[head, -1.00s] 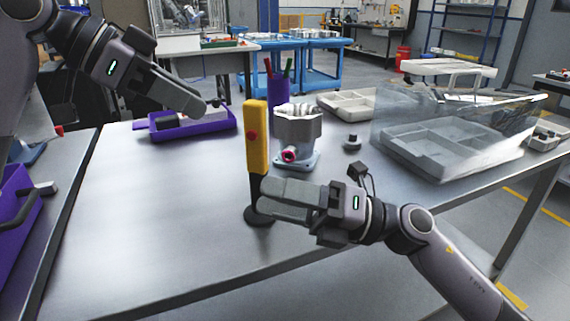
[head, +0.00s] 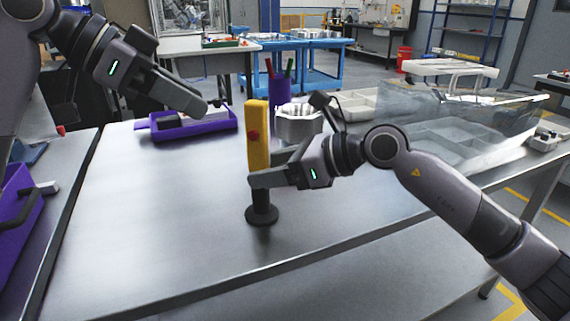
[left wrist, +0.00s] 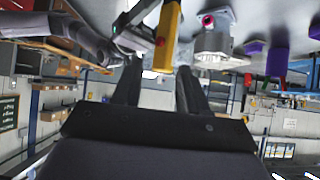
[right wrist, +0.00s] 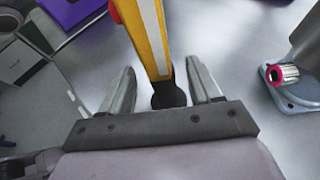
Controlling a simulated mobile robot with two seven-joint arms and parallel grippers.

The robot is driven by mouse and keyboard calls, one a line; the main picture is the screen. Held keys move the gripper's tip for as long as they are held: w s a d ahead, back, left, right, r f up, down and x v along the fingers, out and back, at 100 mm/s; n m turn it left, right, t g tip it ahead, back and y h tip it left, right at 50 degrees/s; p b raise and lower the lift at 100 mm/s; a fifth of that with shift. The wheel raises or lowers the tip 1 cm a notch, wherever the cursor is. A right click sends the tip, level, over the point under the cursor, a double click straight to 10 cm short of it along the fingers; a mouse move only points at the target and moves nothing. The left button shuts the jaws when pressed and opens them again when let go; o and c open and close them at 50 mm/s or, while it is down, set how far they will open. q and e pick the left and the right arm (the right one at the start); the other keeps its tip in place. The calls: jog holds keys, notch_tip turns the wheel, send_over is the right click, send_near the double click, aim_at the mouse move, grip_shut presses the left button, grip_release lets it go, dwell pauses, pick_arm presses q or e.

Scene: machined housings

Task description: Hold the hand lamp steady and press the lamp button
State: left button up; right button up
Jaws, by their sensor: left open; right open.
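The hand lamp (head: 258,150) stands upright on the metal table, with a yellow body and a round black foot. Its red button (head: 253,135) is on the upper body; it also shows in the left wrist view (left wrist: 160,41). My right gripper (head: 262,172) is open at the lower part of the lamp. In the right wrist view, its fingers (right wrist: 161,75) stand on either side of the lamp (right wrist: 149,38) with gaps visible. My left gripper (head: 203,108) is open and empty, left of the lamp and apart from it.
A metal housing (head: 298,121) stands just behind my right gripper. A purple tray (head: 190,132) lies at the back left and a purple pen cup (head: 280,93) behind the lamp. A clear bin (head: 460,110) is at the right. The table's front left is free.

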jog(key=shift+x, duration=2.25)
pick_arm(q)
jog(key=shift+c, duration=0.3)
pick_arm(e)
grip_shut()
pick_arm(q)
grip_shut()
